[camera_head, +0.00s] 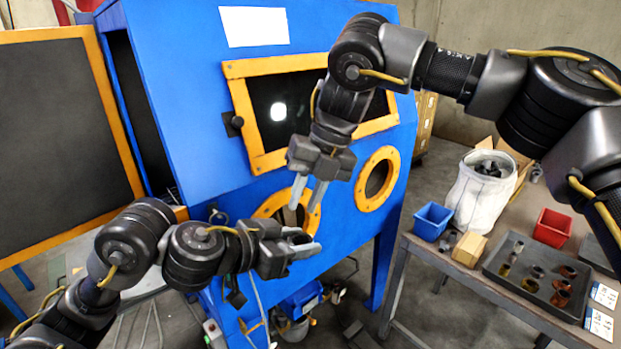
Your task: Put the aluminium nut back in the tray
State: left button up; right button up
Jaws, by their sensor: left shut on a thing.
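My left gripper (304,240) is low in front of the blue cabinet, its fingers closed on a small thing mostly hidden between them. I cannot make out whether it is the aluminium nut. My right gripper (303,208) hangs just above it, fingers pointing down and apart, with nothing clearly seen between them. The dark tray (511,281) lies on the workbench at the right, far from both grippers. It holds several small metal pieces, some grey and some copper or brass coloured.
The blue blasting cabinet (190,120), with orange-framed window and round ports, stands behind the grippers.

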aim_at(309, 239)
pick_arm(q)
jog(key=shift+s+a, duration=0.15)
jog(key=shift+a, duration=0.1)
jog(key=shift+d, duration=0.1)
pick_arm(e)
jog(key=s+r+n+t+h, duration=0.1)
jog(key=s+r+t+h, duration=0.1)
jog(key=s+r+h, duration=0.3)
pick_arm(q)
jog(key=shift+d, duration=0.1)
pick_arm(e)
jog(key=shift+y, duration=0.7)
jog(key=f, duration=0.3)
jog(key=w+f, duration=0.1)
jog(key=f, duration=0.3)
jog(key=w+f, duration=0.1)
jog(key=f, duration=0.2)
jog(key=shift+d+f, duration=0.25)
jog(key=shift+f, duration=0.1)
jog(key=shift+s, duration=0.1)
grip_shut()
pick_arm(q)
jog(key=o, duration=1.1)
